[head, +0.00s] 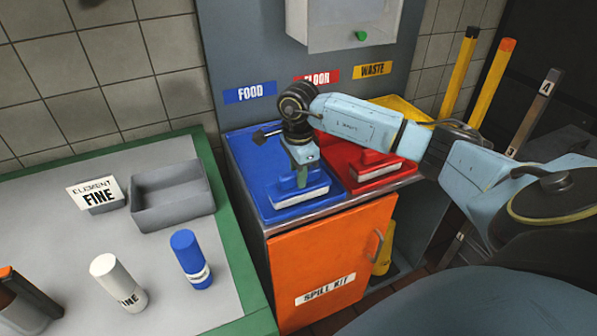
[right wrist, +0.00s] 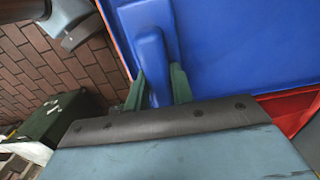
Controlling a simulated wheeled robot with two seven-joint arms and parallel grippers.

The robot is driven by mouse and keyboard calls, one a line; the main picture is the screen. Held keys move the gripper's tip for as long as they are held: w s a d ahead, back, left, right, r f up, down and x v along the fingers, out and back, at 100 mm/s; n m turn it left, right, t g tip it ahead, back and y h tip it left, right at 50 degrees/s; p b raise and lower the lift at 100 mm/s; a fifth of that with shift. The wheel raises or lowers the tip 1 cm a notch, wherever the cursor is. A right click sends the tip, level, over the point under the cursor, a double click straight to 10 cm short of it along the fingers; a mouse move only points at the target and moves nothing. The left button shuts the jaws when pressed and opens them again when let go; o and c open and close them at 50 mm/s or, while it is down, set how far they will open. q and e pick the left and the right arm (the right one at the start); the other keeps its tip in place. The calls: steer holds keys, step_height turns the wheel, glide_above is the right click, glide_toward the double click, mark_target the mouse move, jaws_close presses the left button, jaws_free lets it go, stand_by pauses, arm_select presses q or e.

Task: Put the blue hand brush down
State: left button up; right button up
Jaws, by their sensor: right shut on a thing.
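The blue hand brush (head: 286,191) has a pale bristle block and is at the front of the blue mat (head: 243,150), under the FOOD label. My right gripper (head: 302,178) points down from above and is shut on the brush's handle. In the right wrist view, the green fingers (right wrist: 157,88) sit on either side of the blue handle (right wrist: 150,50), with the blue mat (right wrist: 240,45) beyond. The bristles are at or very close to the mat; I cannot tell whether they touch it. My left gripper is not in view.
A red brush (head: 372,166) lies on the red mat (head: 340,148) just to the right. An orange SPILL KIT cabinet (head: 335,262) is below. At left, a bench (head: 60,235) holds a grey tray (head: 173,199), a white cylinder (head: 118,283) and a blue cylinder (head: 190,258).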

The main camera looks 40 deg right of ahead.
steer(key=shift+f, duration=0.1)
steer(key=o, duration=0.8)
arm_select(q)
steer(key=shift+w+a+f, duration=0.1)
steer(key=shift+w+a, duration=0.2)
arm_select(e)
steer(key=shift+o, duration=0.8)
steer(key=shift+r, duration=0.2)
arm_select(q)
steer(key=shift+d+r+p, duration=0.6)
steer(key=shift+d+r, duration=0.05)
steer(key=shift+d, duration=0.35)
arm_select(e)
step_height(320, 180, up, 12)
steer(key=shift+a+f, duration=0.1)
